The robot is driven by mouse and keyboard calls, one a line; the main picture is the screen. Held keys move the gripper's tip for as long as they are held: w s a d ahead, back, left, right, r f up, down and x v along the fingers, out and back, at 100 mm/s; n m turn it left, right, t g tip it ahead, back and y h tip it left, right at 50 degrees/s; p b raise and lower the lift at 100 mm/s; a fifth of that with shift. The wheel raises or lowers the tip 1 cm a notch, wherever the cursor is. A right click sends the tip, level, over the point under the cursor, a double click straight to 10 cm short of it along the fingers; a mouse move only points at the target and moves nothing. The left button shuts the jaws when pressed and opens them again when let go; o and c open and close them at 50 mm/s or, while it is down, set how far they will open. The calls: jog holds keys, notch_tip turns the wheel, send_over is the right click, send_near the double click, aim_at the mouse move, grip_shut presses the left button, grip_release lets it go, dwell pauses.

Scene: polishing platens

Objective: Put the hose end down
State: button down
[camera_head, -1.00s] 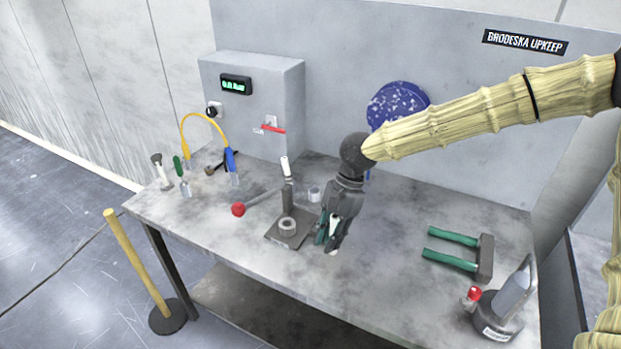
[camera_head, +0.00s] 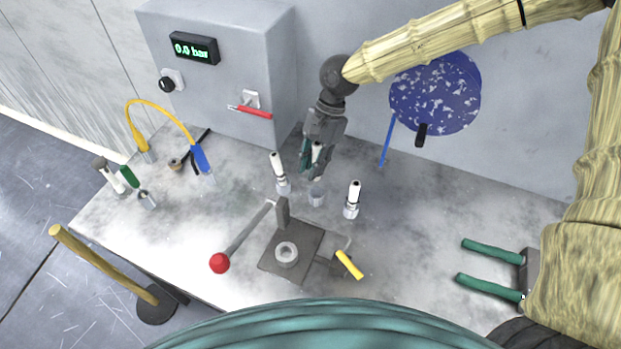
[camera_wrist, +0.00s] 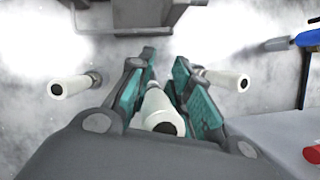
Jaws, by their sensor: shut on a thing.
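My gripper (camera_head: 312,172) is shut on a white hose end (camera_wrist: 157,108) with a dark opening at its top. Its white top also shows between the fingers in the head view (camera_head: 318,150). Directly below the gripper in the head view is a short metal cup (camera_head: 317,194) on the bench. I cannot tell whether the held hose end touches it, as the fingers hide its lower part. Two similar white pieces with metal bases stand upright on either side, one at left (camera_head: 279,173) and one at right (camera_head: 353,199).
A dark plate fixture (camera_head: 291,250) with a ring, red-knobbed lever (camera_head: 220,263) and yellow handle (camera_head: 349,264) is at the front. A gauge box (camera_head: 215,70) and blue speckled disc (camera_head: 435,97) are behind. Green-handled tool (camera_head: 490,287) lies right.

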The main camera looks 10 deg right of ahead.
jog(key=s+f+p, duration=0.1)
jog(key=s+f, duration=0.1)
jog(key=shift+s+f, duration=0.15)
jog(key=shift+f, duration=0.25)
jog(key=f, duration=0.1)
jog(key=w+f+p, duration=0.1)
jog(key=f, duration=0.2)
jog(key=shift+w+f+p, duration=0.1)
jog(key=shift+w+p, duration=0.15)
jog(key=shift+p, duration=0.15)
jog(key=shift+s+f, duration=0.3)
jog(key=shift+s, duration=0.1)
jog(key=shift+w+f, duration=0.25)
jog(key=shift+f, duration=0.05)
jog(key=shift+s+f, duration=0.1)
jog(key=shift+s, duration=0.1)
jog(key=c, duration=1.3)
grip_release()
